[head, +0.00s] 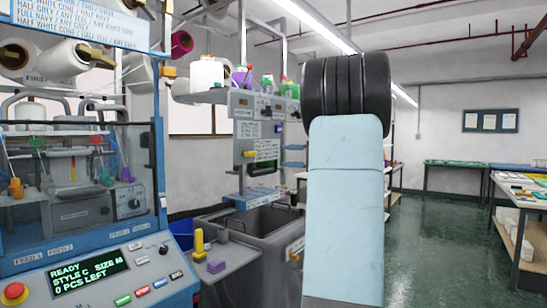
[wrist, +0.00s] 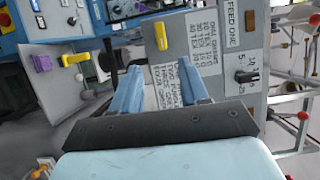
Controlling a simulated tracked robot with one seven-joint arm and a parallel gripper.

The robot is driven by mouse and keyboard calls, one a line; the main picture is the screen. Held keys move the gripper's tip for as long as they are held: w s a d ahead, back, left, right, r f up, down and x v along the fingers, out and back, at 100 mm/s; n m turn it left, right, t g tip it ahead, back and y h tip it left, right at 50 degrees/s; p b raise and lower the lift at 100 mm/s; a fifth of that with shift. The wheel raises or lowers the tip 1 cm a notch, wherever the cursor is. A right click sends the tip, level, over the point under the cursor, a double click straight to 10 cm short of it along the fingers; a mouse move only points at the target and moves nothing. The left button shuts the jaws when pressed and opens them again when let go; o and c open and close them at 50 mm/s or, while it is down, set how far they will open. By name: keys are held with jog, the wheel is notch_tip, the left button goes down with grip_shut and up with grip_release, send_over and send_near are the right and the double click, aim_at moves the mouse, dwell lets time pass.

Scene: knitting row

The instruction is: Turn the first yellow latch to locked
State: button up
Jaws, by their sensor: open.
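In the wrist view a small yellow latch (wrist: 161,36) sits on a grey panel (wrist: 205,75) beside printed labels, one reading FEED ONE. It lies lengthwise up the picture; I cannot tell which end counts as locked. My gripper (wrist: 160,67) has its two blue fingers apart, with nothing between them. The latch appears just beyond the fingertips, between their lines, with no visible contact. In the head view a yellow latch (head: 249,154) shows on the grey machine front; I cannot tell if it is the same one. My gripper is hidden there.
A yellow lever (head: 199,242) and a purple block (head: 216,267) stand on a grey surface beside the blue control console (head: 100,280). A black knob (wrist: 247,76) is right of the latch. Thin rods with red knobs lie further right. The green floor (head: 440,215) at right is open.

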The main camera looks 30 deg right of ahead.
jog(key=shift+v, duration=1.45)
jog(key=shift+w, duration=0.1)
jog(key=s+a+f+n+g+h, duration=0.1)
jog(key=s+a+f+g, duration=0.1)
jog(key=a, duration=0.5)
jog(key=s+a+f+n+g+h, duration=0.1)
jog(key=s+a+f+g, duration=0.15)
jog(key=a, duration=0.55)
jog(key=s+a+f+n+g+h, duration=0.1)
jog(key=s+a+f+g, duration=0.15)
jog(key=a, duration=0.45)
jog(key=s+a+f+n+h, duration=0.3)
jog(key=s+f, duration=0.3)
jog(key=s, duration=0.2)
jog(key=s+a+f+n+h, duration=0.3)
jog(key=s+a+f+h, duration=0.2)
jog(key=s, duration=0.3)
jog(key=shift+s+a+f+n+g+h, duration=0.4)
jog(key=shift+a+h, duration=0.1)
jog(key=shift+a, duration=0.25)
